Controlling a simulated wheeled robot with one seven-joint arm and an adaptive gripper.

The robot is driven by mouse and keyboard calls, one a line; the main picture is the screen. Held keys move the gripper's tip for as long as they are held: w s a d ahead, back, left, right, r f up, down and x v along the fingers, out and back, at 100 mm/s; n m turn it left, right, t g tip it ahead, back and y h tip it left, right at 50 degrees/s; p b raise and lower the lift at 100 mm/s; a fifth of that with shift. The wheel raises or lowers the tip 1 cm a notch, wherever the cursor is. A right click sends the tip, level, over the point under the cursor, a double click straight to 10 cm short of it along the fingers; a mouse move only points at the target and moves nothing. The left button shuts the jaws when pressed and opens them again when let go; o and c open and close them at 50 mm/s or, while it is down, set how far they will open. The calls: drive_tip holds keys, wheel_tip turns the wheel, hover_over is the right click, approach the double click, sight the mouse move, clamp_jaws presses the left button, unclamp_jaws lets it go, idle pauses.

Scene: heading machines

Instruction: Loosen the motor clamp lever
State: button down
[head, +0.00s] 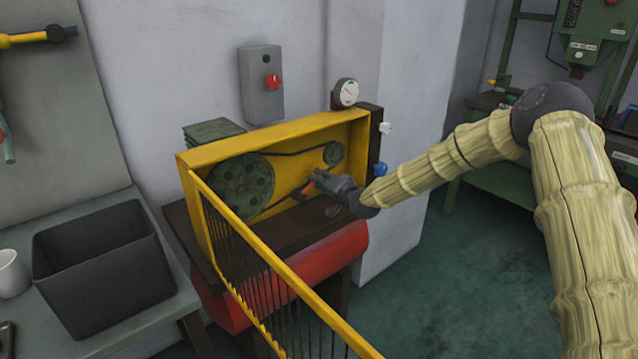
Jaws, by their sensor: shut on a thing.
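A yellow guard housing (272,138) stands open, with a large green pulley (242,186) and a small green pulley (333,153) joined by a dark belt (290,153). My gripper (316,179) reaches into the housing from the right, below the small pulley. It is shut on the orange-red motor clamp lever (302,191), which shows just left of the fingers. The fingers and wrist hide most of the lever, so its exact angle cannot be told.
The barred yellow guard door (268,262) hangs open toward the front. A red tank (338,250) lies below the housing. A grey box with a red switch (262,84) and a gauge (346,92) are above. A black bin (103,270) stands on the left bench.

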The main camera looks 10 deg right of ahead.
drive_tip(key=shift+f+m, duration=0.4)
drive_tip(key=c, duration=1.4)
unclamp_jaws()
drive_tip(key=shift+d+r, duration=0.1)
drive_tip(key=shift+s, duration=0.15)
drive_tip(key=v, duration=1.1)
drive_tip(key=shift+s+d+r, duration=0.1)
drive_tip(key=shift+s+d, duration=0.1)
drive_tip(key=shift+s, duration=0.05)
